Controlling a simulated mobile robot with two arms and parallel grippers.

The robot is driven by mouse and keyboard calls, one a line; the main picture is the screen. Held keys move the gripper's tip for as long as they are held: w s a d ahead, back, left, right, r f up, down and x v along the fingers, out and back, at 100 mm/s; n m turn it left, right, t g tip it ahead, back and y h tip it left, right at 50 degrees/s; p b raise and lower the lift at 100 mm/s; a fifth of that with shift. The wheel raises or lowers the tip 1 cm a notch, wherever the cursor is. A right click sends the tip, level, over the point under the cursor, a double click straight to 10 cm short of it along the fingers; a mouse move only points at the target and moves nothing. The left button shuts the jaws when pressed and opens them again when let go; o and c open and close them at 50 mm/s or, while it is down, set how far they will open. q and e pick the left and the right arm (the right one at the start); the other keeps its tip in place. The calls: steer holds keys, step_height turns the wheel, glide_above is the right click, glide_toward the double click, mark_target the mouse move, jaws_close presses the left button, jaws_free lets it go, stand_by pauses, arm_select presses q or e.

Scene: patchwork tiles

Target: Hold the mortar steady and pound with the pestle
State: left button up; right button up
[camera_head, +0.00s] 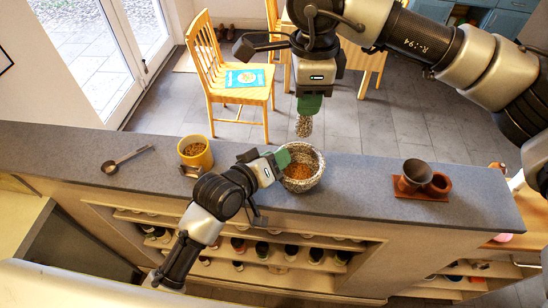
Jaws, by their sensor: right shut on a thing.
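The speckled grey stone mortar (317,181) stands upright on the grey counter and holds brown-orange grains. My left gripper (284,159) is at the mortar's left rim, with green fingertips touching or very close to it. The mortar and the hand partly hide the fingers, so I cannot tell how far they are closed. My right gripper (309,103) points down above the mortar and is shut on the upper end of the speckled stone pestle (304,126). The pestle hangs roughly upright, its lower tip just above the mortar's back rim in the picture.
On the grey counter (360,200), a yellow cup (195,161) of grains and a metal spoon (127,158) are left of the mortar. A brown tray (421,195) with a dark funnel-topped vessel (412,175) and brown cup (438,184) is right. A wooden chair (228,85) stands behind.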

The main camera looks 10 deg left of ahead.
arm_select(q)
steer(key=shift+f, duration=0.1)
jaws_close()
steer(key=shift+s+a, duration=0.1)
arm_select(e)
steer(key=shift+a, duration=0.1)
arm_select(q)
steer(key=shift+f, duration=0.15)
jaws_free()
steer(key=shift+o, duration=0.4)
steer(key=shift+d, duration=0.2)
arm_select(e)
steer(key=shift+d, duration=0.25)
steer(key=shift+a, duration=0.1)
arm_select(q)
steer(key=o, duration=0.3)
steer(key=shift+a, duration=0.15)
arm_select(e)
steer(key=shift+a, duration=0.1)
arm_select(q)
steer(key=shift+r, duration=0.2)
